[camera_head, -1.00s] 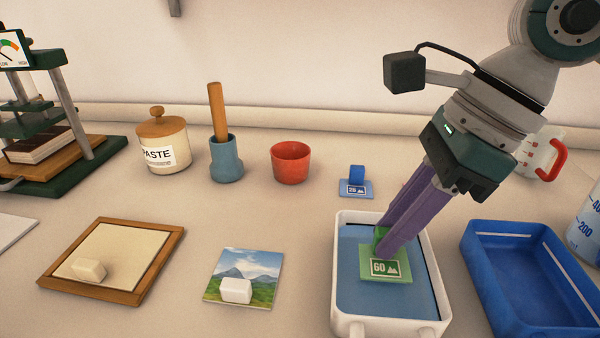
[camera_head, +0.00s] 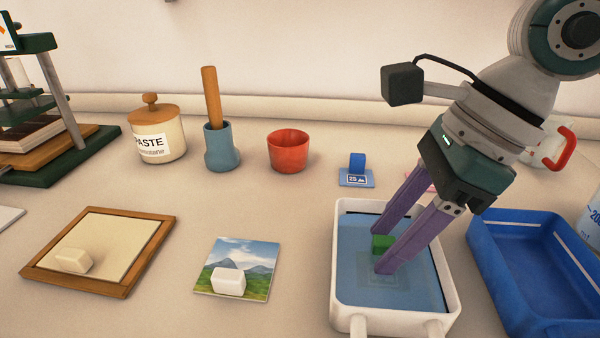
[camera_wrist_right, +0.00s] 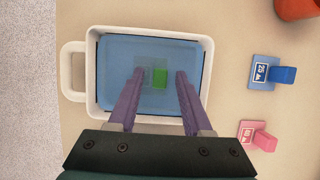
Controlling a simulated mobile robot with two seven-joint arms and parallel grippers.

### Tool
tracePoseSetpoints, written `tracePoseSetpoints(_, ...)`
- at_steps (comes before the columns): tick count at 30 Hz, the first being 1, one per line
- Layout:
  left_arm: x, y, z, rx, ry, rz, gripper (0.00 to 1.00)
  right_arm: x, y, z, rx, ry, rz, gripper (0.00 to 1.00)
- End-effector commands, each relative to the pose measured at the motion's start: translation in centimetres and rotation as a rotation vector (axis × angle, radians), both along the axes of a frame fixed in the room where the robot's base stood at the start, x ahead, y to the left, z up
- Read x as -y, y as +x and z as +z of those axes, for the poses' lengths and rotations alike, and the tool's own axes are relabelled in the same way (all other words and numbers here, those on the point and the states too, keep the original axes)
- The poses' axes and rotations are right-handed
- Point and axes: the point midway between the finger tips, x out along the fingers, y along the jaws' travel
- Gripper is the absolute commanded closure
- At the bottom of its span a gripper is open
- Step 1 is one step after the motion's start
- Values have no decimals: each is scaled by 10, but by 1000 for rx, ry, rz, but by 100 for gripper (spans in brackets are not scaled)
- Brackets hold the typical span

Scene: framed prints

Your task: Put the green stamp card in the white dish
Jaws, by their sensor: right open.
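The white dish (camera_head: 341,290) stands at the front right of the table and holds blue liquid. The green stamp card (camera_head: 383,243) is in the dish; its flat plate looks dim under the liquid and its green grip block shows clearly. My right gripper (camera_head: 380,258) is open over the dish, its purple fingers reaching down around the card and apart from the block. In the right wrist view the green block (camera_wrist_right: 160,77) lies between the two spread fingers (camera_wrist_right: 158,75). My left gripper is not in view.
A blue tray (camera_head: 480,235) stands right of the dish. A blue stamp card (camera_head: 357,172) and a pink one (camera_wrist_right: 257,135) lie behind it. A red cup (camera_head: 288,151), paste jar (camera_head: 161,140), landscape print (camera_head: 240,258) and wooden frame (camera_head: 150,265) stand left.

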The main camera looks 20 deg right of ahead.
Motion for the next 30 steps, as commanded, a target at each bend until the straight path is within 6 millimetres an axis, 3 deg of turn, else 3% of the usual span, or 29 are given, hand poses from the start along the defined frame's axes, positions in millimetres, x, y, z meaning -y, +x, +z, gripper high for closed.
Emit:
tracePoseSetpoints(7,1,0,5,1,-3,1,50,5,-2,16,2,-3,0,50)
tracePoseSetpoints(15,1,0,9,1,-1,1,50,26,-14,73,4,-5,0,50)
tracePoseSetpoints(21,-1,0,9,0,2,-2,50,37,-21,103,3,-3,-2,50)
tracePoseSetpoints(30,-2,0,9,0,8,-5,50,39,-24,115,0,0,1,50)
